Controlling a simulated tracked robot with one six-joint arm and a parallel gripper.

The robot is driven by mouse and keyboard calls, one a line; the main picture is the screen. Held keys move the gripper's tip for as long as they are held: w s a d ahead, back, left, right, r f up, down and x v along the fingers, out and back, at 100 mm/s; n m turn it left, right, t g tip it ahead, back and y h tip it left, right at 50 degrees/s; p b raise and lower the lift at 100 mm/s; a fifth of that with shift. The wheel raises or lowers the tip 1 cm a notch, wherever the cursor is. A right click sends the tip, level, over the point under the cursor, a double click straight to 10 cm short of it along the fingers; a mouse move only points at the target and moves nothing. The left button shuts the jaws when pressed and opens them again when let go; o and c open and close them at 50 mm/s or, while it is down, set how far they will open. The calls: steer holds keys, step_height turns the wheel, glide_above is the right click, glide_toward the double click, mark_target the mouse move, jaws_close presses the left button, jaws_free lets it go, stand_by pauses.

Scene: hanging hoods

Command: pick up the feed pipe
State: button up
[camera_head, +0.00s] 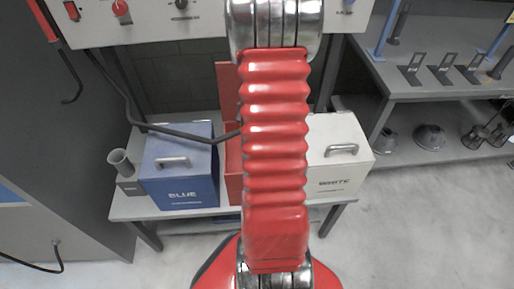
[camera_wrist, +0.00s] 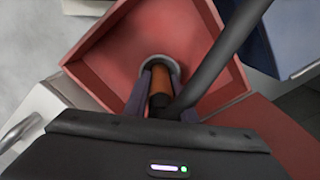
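In the wrist view my gripper (camera_wrist: 160,75) points down into an open red box. Its two dark fingers stand on either side of an orange-and-black cylinder (camera_wrist: 159,90) with a pale grey ring at its far end. I cannot tell whether the fingers press on it. A thick dark pipe (camera_wrist: 215,62) runs from the upper right down to beside the cylinder; how they join is hidden. It seems to be the bent dark pipe (camera_head: 170,130) in the head view, probably the feed pipe. My gripper is hidden there behind my red arm.
The red box (camera_wrist: 105,55) stands between a blue box (camera_head: 185,187) and a white box (camera_head: 338,168) on a low bench (camera_head: 130,208). A grey cup-like fitting (camera_head: 122,164) stands at its left. A control panel (camera_head: 145,20) is above. Shelves (camera_head: 440,85) stand at right; floor in front is clear.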

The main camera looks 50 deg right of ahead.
jaws_close()
stand_by(0.4)
step_height(320, 180, up, 18)
stand_by(0.6)
steer(key=shift+r, duration=0.15)
stand_by(0.4)
steer(key=shift+r, duration=0.85)
